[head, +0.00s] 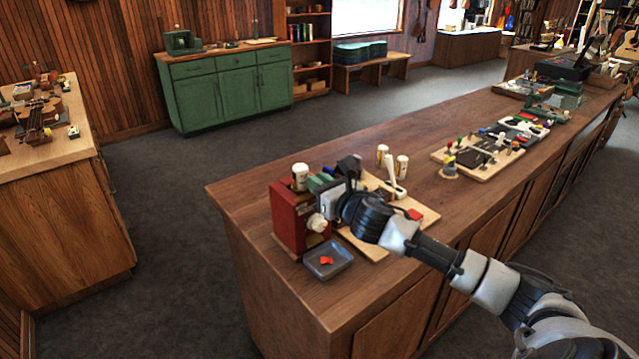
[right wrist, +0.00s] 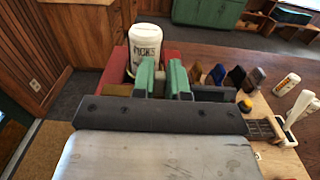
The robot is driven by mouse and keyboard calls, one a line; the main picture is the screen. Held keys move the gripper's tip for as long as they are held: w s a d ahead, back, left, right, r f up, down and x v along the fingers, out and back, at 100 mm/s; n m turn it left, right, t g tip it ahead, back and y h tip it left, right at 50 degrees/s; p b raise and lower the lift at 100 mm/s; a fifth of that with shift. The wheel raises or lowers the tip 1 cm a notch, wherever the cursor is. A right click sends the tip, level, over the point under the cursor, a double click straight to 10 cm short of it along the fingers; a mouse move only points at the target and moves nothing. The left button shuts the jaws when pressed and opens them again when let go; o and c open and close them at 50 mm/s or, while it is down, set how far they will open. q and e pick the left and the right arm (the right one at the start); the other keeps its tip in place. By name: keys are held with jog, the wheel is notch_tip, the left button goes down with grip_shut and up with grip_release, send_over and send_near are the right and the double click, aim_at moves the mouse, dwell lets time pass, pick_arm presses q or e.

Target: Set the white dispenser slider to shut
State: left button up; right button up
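A red box-shaped dispenser (head: 288,215) stands at the near left end of the long counter, with a white knob (head: 317,223) on its side. A white labelled container (head: 300,177) stands upright on top; it also shows in the right wrist view (right wrist: 145,45), just beyond my fingers. I cannot make out the slider or its setting. My right gripper (head: 324,180) is over the dispenser's top; in the right wrist view its two green fingertips (right wrist: 163,80) have a narrow gap between them, and I see nothing clearly held. My left gripper is out of view.
A grey tray (head: 341,268) with a red piece sits in front of the dispenser. Beside it is a wooden board (head: 365,250) with small items; white bottles (head: 402,168) stand behind. The middle of the counter (head: 440,128) has clear room.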

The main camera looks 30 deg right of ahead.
aim_at(305, 201)
grip_shut()
jog(key=a+p, duration=0.1)
jog(key=a, duration=0.3)
jog(key=shift+s, duration=0.15)
jog(key=shift+d, duration=0.15)
jog(key=o, duration=0.7)
grip_release()
jog(key=shift+a, duration=0.25)
jog(key=shift+d, duration=0.1)
